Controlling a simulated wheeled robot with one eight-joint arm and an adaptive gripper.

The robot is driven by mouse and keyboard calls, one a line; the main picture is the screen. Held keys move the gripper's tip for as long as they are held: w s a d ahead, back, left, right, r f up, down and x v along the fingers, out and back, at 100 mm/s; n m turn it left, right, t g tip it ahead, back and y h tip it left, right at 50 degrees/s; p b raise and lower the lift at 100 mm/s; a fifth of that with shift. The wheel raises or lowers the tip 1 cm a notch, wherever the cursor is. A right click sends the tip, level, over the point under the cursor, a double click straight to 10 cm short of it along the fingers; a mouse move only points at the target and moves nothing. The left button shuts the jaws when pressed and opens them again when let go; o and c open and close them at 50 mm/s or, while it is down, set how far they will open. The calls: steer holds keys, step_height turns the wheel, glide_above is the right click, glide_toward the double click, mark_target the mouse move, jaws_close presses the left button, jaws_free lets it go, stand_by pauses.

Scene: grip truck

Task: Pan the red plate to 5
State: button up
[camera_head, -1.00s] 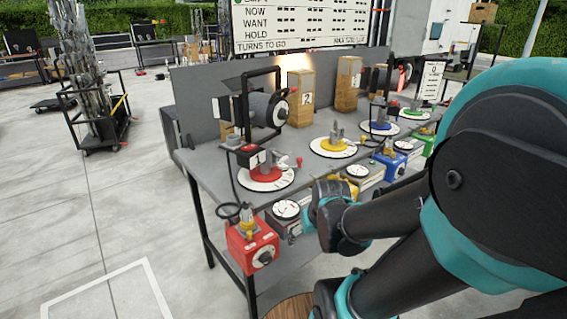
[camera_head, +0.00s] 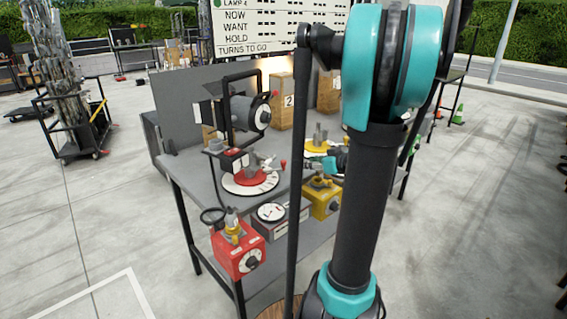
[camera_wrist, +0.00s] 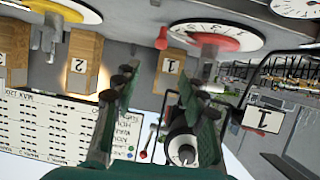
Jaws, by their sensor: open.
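The red plate (camera_head: 250,178) sits on a white numbered dial (camera_head: 265,187) at the near end of the grey bench, below the black lamp (camera_head: 245,112). A red-knobbed lever (camera_head: 283,163) sticks out on its right. The wrist view is upside down; it shows the red plate (camera_wrist: 216,41), the dial with numbers (camera_wrist: 245,32) and the red knob (camera_wrist: 161,39). My gripper (camera_wrist: 156,84) is open and empty, apart from the plate and knob. In the head view it is right of the red plate, partly hidden by my arm.
A red box (camera_head: 238,250) and a yellow box (camera_head: 322,200) line the bench front, with a gauge (camera_head: 271,212) between. Wooden blocks (camera_head: 281,100) and a scoreboard (camera_head: 285,28) stand behind. The yellow plate (camera_head: 316,146) is close to my gripper.

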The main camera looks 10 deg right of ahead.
mark_target(284, 160)
steer(key=x, duration=1.5)
steer(key=shift+w+a+f, duration=0.15)
steer(key=shift+w+f, duration=0.1)
jaws_close()
